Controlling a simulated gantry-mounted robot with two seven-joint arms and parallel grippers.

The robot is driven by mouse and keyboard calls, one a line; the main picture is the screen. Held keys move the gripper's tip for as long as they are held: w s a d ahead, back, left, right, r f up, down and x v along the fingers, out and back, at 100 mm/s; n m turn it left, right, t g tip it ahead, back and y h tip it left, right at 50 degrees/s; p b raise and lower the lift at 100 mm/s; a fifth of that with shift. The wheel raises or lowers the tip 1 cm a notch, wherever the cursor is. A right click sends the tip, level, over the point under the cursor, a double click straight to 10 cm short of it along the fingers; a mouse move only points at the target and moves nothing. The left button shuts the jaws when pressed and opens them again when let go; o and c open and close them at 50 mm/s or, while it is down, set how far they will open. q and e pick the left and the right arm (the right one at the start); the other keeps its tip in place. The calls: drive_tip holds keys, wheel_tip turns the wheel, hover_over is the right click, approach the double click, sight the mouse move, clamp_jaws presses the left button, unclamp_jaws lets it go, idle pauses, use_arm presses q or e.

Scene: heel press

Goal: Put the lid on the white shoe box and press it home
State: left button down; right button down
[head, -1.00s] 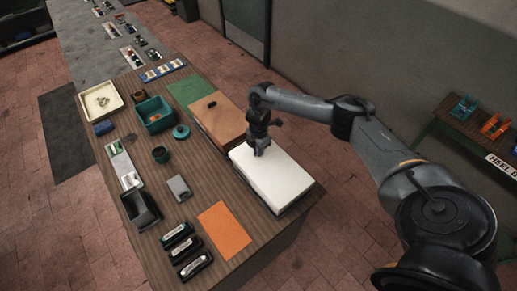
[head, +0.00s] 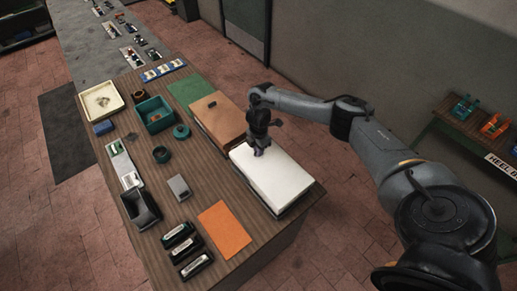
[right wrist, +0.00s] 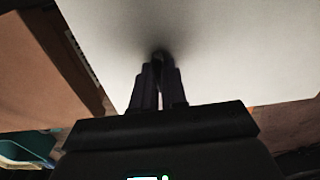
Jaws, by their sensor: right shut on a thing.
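The white lid (head: 272,181) lies flat over the shoe box place at the right edge of the bench. It fills the upper part of the right wrist view (right wrist: 220,50). The box under it is mostly hidden, and I cannot tell how far down the lid sits. My right gripper (head: 259,152) points down at the lid's far left end. Its fingers (right wrist: 160,65) are close together and shut on a small dark part at the lid's surface. My left gripper is not in view.
A brown box (head: 220,122) stands close beyond the lid. An orange sheet (head: 224,229), several black holders (head: 187,250), a grey block (head: 179,187) and a teal bin (head: 155,114) lie left of it. The bench's right edge is close to the lid.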

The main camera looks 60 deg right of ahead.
drive_tip(key=shift+f, duration=0.15)
idle(0.3)
drive_tip(key=c, duration=1.1)
unclamp_jaws()
drive_tip(key=o, duration=0.4)
drive_tip(key=shift+o, duration=0.2)
